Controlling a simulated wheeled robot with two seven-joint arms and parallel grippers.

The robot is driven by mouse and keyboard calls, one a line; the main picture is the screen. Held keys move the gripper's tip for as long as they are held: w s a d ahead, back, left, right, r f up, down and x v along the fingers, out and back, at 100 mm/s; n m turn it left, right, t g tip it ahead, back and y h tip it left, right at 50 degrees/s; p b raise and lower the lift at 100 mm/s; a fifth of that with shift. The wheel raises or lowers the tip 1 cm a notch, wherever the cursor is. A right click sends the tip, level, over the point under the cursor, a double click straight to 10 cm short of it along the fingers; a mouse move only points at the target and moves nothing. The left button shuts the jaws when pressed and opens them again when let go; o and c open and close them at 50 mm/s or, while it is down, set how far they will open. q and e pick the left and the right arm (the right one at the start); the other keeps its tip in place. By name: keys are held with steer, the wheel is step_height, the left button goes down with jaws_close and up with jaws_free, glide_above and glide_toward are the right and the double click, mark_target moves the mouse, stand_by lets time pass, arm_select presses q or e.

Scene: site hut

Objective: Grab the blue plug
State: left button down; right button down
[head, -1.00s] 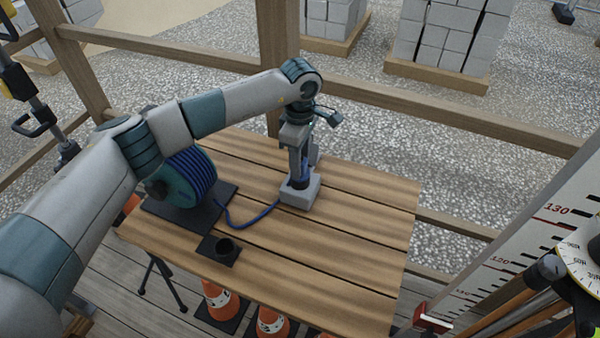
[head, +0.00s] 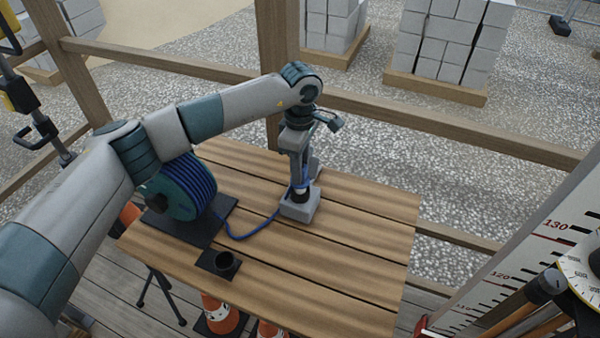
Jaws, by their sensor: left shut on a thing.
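The blue plug (head: 304,182) shows as a small blue and dark piece between the fingers of my left gripper (head: 301,180). The gripper points down and is shut on it, and the fingers hide most of the plug. The plug is over the grey block (head: 298,211) on the wooden table; I cannot tell whether its lower end is clear of the block. A blue cable (head: 252,234) runs from the plug to a blue reel (head: 188,190) at the left. My right gripper is out of view.
A black plate with a round dark socket (head: 226,262) lies at the table's front left. The table's (head: 340,260) right part is clear. A wooden rail (head: 450,122) runs behind it. A large measuring scale (head: 520,255) stands at the right.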

arm_select(q)
step_height(320, 180, up, 2)
steer(key=s+d+r+p, duration=0.1)
steer(key=s+d+r, duration=0.5)
steer(key=s, duration=0.3)
steer(key=shift+s+d+r, duration=0.2)
steer(key=shift+s+r, duration=0.15)
steer(key=shift+s, duration=0.05)
